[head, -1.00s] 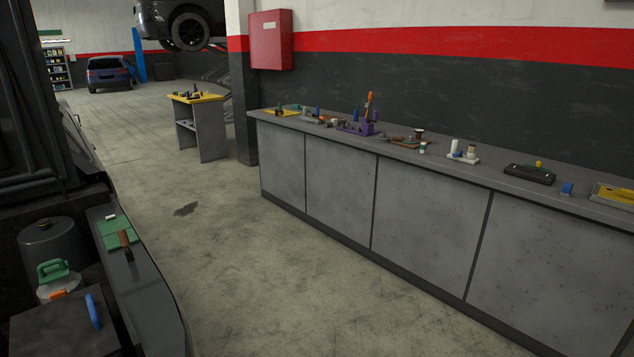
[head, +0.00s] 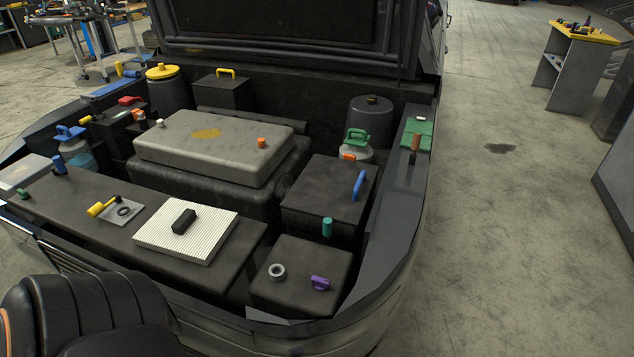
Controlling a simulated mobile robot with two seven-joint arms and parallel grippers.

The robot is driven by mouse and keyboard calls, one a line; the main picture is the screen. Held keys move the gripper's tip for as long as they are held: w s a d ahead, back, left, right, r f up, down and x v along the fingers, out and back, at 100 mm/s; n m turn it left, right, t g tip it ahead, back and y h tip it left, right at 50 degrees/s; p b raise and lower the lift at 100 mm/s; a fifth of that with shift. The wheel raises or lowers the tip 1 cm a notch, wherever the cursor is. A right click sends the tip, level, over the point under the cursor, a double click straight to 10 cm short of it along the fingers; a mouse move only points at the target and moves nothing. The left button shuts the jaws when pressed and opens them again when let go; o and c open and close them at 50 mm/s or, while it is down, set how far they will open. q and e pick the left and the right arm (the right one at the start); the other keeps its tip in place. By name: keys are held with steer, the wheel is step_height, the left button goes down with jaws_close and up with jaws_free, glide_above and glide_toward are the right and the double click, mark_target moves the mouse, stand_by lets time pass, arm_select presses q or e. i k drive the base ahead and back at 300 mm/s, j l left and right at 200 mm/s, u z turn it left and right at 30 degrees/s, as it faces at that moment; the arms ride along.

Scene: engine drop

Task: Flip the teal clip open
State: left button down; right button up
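The teal clip (head: 327,227) shows in the head view as a small upright teal piece. It is at the front edge of a dark box (head: 326,191) on the right side of an open engine bay. Whether the clip is latched is too small to tell. Neither of my grippers is in view. A black padded part at the bottom left seems to be mine.
The same box carries a blue handle (head: 359,185). A lower box (head: 302,262) in front bears a grey ring (head: 277,271) and a purple knob (head: 320,283). A white ribbed pad (head: 186,231) lies left.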

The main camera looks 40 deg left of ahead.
mark_target(327, 222)
steer(key=i+l+u, duration=0.15)
steer(key=l+u, duration=0.2)
steer(key=u, duration=0.15)
steer(key=l+u, duration=0.45)
steer(key=i+j, duration=0.05)
